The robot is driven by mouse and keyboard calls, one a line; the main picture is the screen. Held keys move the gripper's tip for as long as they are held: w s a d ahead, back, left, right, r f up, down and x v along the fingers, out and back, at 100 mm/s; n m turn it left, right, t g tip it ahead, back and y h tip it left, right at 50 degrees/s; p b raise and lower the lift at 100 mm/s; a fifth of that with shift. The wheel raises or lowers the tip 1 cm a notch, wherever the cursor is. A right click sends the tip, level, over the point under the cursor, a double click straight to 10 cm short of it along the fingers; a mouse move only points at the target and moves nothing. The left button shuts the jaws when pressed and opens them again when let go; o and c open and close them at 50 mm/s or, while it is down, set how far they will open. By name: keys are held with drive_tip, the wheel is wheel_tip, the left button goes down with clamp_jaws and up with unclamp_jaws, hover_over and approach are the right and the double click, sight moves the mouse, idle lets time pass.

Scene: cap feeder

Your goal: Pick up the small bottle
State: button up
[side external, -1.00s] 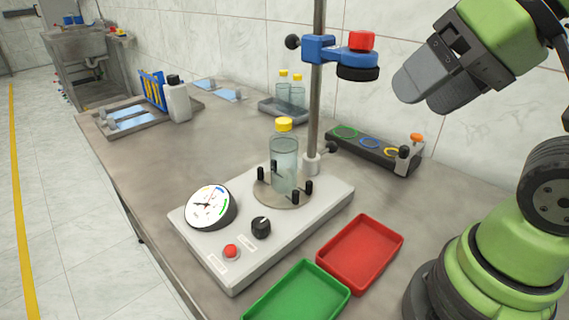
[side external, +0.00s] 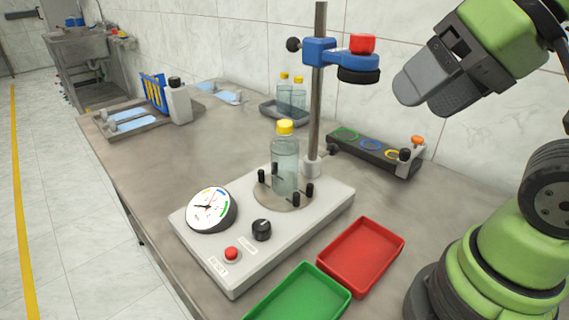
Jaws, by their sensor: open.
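A clear bottle with a yellow cap (side external: 285,163) stands upright on the round plate of the grey testing machine, among short black pegs. Two similar yellow-capped bottles (side external: 298,95) stand in a dark tray at the back by the wall. A white bottle with a black cap (side external: 179,104) stands farther left, beside a blue rack. I cannot tell by size which one is the small bottle. My gripper (side external: 418,92) is at the upper right, high above the table and right of the machine's column. It is open, apart from all the bottles, with nothing seen in it.
A steel column (side external: 318,110) with a blue arm and a black-and-red head rises behind the machine (side external: 235,275). A red tray (side external: 361,257) and a green tray (side external: 300,298) lie in front. A dark strip with coloured rings (side external: 372,150) lies by the wall. Table left of the machine is clear.

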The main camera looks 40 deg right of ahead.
drive_tip(key=w+r+n+g, duration=0.1)
drive_tip(key=w+r+n, duration=0.1)
drive_tip(key=w, duration=0.4)
drive_tip(key=n+g+h, duration=0.1)
drive_tip(key=n+g, duration=0.2)
drive_tip(key=n, duration=0.1)
approach(286, 123)
drive_tip(key=x, duration=1)
drive_tip(key=shift+w+f, duration=0.15)
drive_tip(key=shift+f, duration=0.15)
clamp_jaws()
